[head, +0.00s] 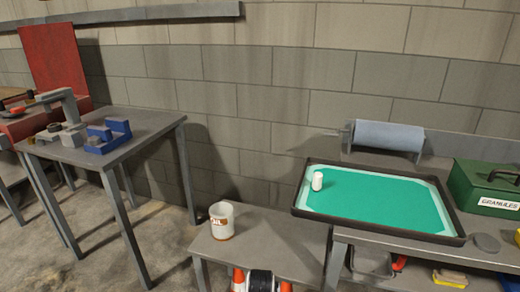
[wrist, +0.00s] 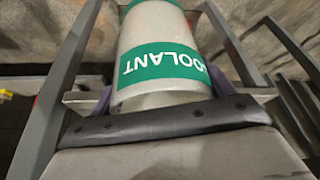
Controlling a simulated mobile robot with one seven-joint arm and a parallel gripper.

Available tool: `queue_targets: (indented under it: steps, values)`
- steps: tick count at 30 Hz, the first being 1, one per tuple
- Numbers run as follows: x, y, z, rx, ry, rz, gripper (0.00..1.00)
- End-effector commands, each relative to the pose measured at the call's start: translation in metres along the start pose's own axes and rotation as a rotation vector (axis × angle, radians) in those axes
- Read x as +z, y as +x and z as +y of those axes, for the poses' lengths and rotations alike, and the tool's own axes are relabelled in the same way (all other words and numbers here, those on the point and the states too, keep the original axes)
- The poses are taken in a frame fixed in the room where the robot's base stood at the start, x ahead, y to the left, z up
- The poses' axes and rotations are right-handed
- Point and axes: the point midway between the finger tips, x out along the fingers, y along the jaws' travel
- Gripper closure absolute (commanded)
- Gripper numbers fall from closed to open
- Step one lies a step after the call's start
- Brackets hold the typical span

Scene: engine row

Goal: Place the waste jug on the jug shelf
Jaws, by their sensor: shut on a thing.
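A pale jug (wrist: 160,35) with a green band lettered COOLANT, upside down in the wrist view, fills the upper middle of that view. I take it to be the waste jug; the word "waste" does not show. My gripper (wrist: 158,95) is shut on it, with a dark bar and grey housing in front and purplish fingers at its sides. The jug's top and bottom are partly out of view or hidden. Neither gripper nor jug shows in the head view. No shelf in view is marked as the jug shelf; a low grey table (head: 265,238) stands at the middle front.
A white mug-like pot (head: 222,220) stands on the low table.

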Motion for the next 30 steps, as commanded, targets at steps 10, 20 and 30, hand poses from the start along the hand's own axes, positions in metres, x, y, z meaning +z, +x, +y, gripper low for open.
queue_targets:
  steps: [10, 20, 30]
  values:
    - [0.035, 0.035, 0.0, 0.005, 0.012, 0.0, 0.45]
    - [0.088, 0.064, -0.001, 0.007, 0.008, -0.002, 0.45]
    - [0.095, 0.068, 0.0, 0.006, 0.015, 0.002, 0.45]
